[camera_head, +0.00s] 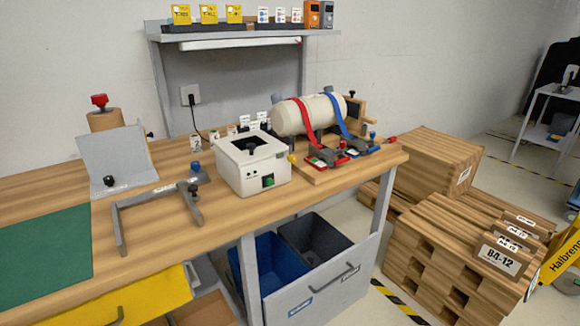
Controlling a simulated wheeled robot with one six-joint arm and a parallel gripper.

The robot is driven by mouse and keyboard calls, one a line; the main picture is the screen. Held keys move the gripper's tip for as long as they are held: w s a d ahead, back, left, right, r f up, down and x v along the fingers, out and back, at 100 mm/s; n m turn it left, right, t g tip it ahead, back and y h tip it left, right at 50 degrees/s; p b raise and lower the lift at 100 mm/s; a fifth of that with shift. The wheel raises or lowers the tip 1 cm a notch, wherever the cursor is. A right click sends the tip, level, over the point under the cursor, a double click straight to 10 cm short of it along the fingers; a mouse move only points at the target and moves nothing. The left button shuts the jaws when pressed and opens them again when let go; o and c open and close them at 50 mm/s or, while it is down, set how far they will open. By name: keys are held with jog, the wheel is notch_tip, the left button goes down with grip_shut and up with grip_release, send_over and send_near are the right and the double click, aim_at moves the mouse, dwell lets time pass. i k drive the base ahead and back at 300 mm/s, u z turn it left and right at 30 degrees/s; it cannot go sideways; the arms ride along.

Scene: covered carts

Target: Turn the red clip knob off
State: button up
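A white tank (308,114) lies on its side on a wooden board at the right end of the workbench. A red strap (305,122) runs over it down to a red clip (327,160) at the board's front edge. The clip has a grey lever part and a small green patch; its knob is too small to make out clearly. A blue strap (335,116) and a blue clip (360,151) sit just right of it. Another red knob (99,101) tops a wooden cylinder at the far left. My gripper is not in view.
A white box (251,163) with a dark opening stands left of the red clip. A grey frame (158,213), tilted grey plate (117,158) and green mat (45,258) occupy the bench's left. Wooden crates (455,245) stand on the floor to the right.

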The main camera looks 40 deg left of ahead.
aim_at(343, 144)
jog(key=u, duration=0.35)
jog(key=k, duration=0.85)
jog(key=u, duration=1.15)
jog(key=i, duration=1.25)
jog(key=z, duration=0.3)
jog(key=k, duration=0.3)
jog(key=z, duration=0.65)
jog(key=i, duration=0.65)
